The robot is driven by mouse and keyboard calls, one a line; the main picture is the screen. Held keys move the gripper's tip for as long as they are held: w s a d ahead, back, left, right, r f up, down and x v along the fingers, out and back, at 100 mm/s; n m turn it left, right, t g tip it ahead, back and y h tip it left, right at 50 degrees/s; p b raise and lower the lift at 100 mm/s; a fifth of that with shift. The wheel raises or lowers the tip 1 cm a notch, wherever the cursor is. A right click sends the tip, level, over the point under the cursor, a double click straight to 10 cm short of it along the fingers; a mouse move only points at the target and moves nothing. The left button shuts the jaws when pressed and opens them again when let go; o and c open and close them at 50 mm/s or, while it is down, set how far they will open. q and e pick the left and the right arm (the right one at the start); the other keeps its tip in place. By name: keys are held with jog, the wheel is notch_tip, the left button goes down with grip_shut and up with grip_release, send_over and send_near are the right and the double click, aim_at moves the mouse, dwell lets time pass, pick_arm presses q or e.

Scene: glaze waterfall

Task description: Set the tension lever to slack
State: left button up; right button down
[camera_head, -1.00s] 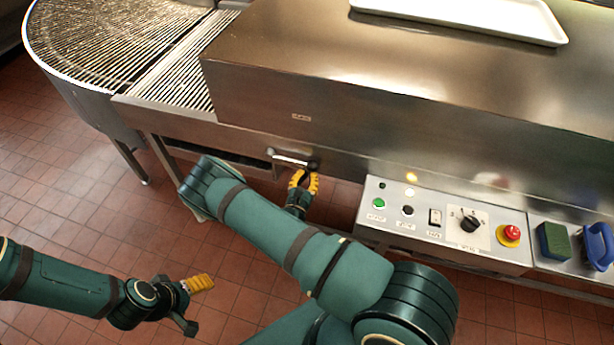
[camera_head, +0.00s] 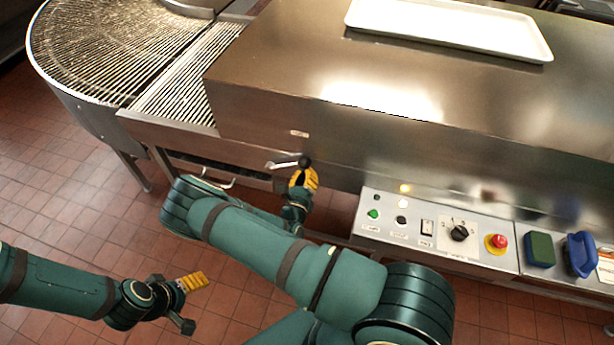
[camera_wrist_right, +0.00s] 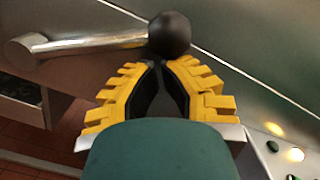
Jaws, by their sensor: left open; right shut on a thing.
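The tension lever (camera_head: 287,164) is a pale metal bar with a black ball knob (camera_head: 304,161), on the front of the steel machine. It points right and is close to level in the head view. In the right wrist view the bar (camera_wrist_right: 95,44) runs in from the left to the knob (camera_wrist_right: 170,33). My right gripper (camera_head: 304,172) is at the knob from below, its yellow fingers shut on the knob end. The exact contact is partly hidden behind the fingertips. My left gripper (camera_head: 190,303) is open and empty over the floor at lower left.
A control panel (camera_head: 385,235) with buttons, a black rotary knob (camera_head: 460,233) and a red stop button (camera_head: 496,243) sits right of the lever. A green sponge block (camera_head: 540,249) and a blue item (camera_head: 580,254) lie farther right. A white tray (camera_head: 450,30) rests on top.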

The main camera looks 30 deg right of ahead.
aim_at(292, 145)
jog(key=r+n+p, duration=0.1)
jog(key=w+a+r+n+p, duration=0.1)
jog(key=r+n, duration=0.1)
jog(key=w+a+r+n+p, duration=0.1)
jog(key=r+n, duration=0.1)
jog(key=shift+w+r+y, duration=0.15)
jog(key=shift+r+y, duration=0.1)
jog(key=shift+y, duration=0.05)
pick_arm(q)
jog(key=shift+s+a+r+p, duration=0.1)
jog(key=shift+r+p, duration=0.3)
jog(key=shift+r, duration=1.05)
jog(key=shift+a+r+p, duration=0.1)
jog(key=shift+r+p, duration=0.25)
jog(key=shift+r, duration=1.1)
pick_arm(e)
jog(key=shift+w+a+r, duration=0.6)
jog(key=shift+w+r, duration=0.15)
pick_arm(q)
jog(key=shift+d, duration=0.1)
